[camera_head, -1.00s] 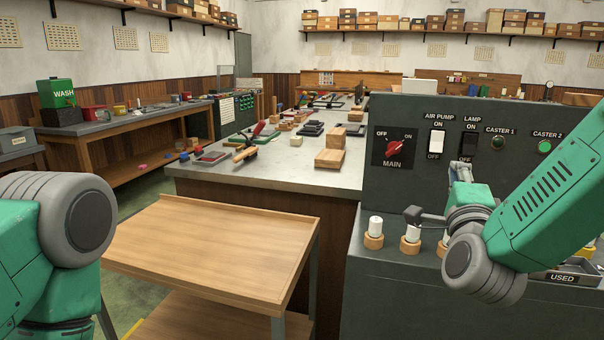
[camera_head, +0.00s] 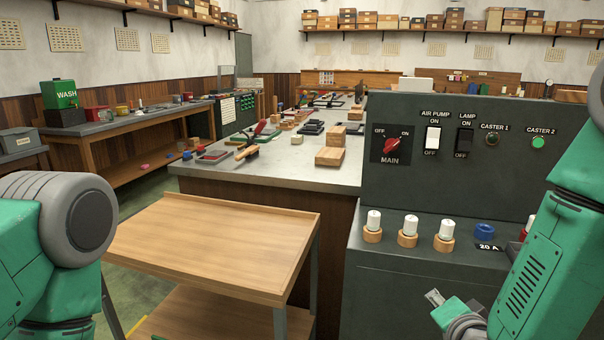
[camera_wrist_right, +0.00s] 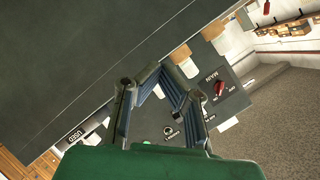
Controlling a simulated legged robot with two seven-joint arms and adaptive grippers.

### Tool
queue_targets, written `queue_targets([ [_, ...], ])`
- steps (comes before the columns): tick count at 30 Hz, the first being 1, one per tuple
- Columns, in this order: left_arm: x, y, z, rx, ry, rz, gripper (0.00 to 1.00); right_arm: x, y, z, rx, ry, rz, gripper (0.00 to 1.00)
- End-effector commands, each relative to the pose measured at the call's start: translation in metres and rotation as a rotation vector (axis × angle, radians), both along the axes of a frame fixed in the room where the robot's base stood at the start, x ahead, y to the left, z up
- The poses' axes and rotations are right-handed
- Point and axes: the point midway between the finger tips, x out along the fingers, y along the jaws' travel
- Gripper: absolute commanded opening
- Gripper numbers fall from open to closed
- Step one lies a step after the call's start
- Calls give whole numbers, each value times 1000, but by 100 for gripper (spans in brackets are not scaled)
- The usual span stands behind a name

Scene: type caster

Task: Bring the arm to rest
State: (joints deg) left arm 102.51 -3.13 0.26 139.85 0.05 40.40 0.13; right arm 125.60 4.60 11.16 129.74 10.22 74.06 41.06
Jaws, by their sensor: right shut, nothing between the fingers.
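My right arm comes in at the right edge of the head view and hangs low in front of the dark control cabinet (camera_head: 400,285). My right gripper (camera_head: 434,297) is partly in view near the bottom edge, apart from the panel switches. In the right wrist view the fingers of my right gripper (camera_wrist_right: 163,76) come together at their tips with nothing between them. My left arm stands at the left edge of the head view, and its gripper is out of the picture.
The upright panel carries a red main knob (camera_head: 392,145), a white air pump switch (camera_head: 432,139) and a lit green caster 2 lamp (camera_head: 539,142). White-capped fuses (camera_head: 408,229) stand on the cabinet ledge. A wooden cart (camera_head: 210,245) stands left of the cabinet.

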Motion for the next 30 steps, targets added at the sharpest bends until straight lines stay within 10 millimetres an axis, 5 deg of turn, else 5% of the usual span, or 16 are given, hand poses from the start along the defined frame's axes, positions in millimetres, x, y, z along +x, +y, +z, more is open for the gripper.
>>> queue_targets([
  [3, 0, 0, 0, 0, 0, 0, 51, -55, 1, -78, -166, 258, 138, 0],
  [9, 0, 0, 0, 0, 0, 0, 51, -173, -7, -174, -404, 668, 444, 0],
  [16, 0, 0, 0, 0, 0, 0, 51, -289, -22, -219, -546, 991, 770, 0],
  [21, 0, 0, 0, 0, 0, 0, 51, -322, -28, -225, -575, 1076, 872, 0],
  [30, 0, 0, 0, 0, 0, 0, 51, -324, -28, -225, -576, 1080, 879, 0],
])
